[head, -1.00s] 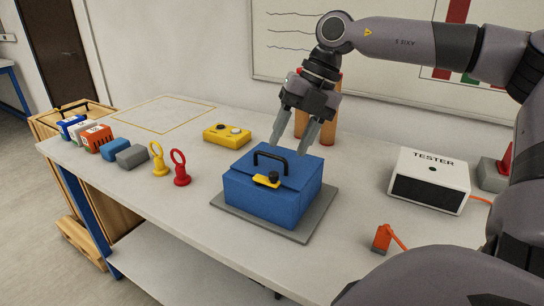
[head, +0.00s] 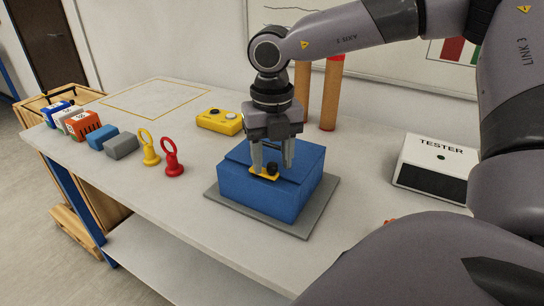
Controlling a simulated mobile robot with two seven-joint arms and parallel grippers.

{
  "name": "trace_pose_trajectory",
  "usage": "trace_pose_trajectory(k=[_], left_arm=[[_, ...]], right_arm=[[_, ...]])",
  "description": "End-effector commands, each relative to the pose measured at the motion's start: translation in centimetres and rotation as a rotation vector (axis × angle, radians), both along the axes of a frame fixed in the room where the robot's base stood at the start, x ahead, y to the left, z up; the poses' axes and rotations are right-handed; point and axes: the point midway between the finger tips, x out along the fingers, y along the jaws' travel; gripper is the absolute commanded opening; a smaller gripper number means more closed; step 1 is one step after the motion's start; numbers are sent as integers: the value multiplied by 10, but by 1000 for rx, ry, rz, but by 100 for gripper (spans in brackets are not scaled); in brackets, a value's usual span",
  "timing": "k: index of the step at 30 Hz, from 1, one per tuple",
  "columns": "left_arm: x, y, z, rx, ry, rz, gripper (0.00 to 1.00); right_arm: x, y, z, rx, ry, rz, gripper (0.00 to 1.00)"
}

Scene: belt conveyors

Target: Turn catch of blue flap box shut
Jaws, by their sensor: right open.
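The blue flap box (head: 262,197) stands on a grey mat (head: 318,212) on the table. Its yellow catch (head: 262,174) with a black knob (head: 272,168) shows at the front edge of the lid. My right gripper (head: 272,164) is over the front of the box, pointing down. Its fingers are open and apart, one at the left end of the catch and one to the right of the knob. Whether they touch the catch I cannot tell. The gripper hides the box's handle. My left gripper is not in view.
A yellow control box (head: 219,122) stands behind the box, and two orange-brown posts (head: 330,95) stand further back. Yellow (head: 149,150) and red (head: 172,160) ring-topped pieces stand to the left. The white tester (head: 440,165) is at the right. Bare table lies front left.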

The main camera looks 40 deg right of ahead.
Motion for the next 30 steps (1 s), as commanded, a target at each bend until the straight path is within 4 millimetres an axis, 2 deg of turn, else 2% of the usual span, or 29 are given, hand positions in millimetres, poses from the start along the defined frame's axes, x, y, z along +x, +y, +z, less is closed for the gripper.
trace_pose_trajectory(k=[9,10,14,23,30], left_arm=[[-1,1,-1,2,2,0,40],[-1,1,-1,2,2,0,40],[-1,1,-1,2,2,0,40],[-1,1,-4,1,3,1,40],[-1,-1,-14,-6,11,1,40]], right_arm=[[0,0,-5,0,-1,0,48],[0,0,-5,0,-1,0,42],[0,0,-4,0,-1,0,0],[0,-1,-5,0,-1,20,0],[2,-5,-6,-1,-3,136,0]])
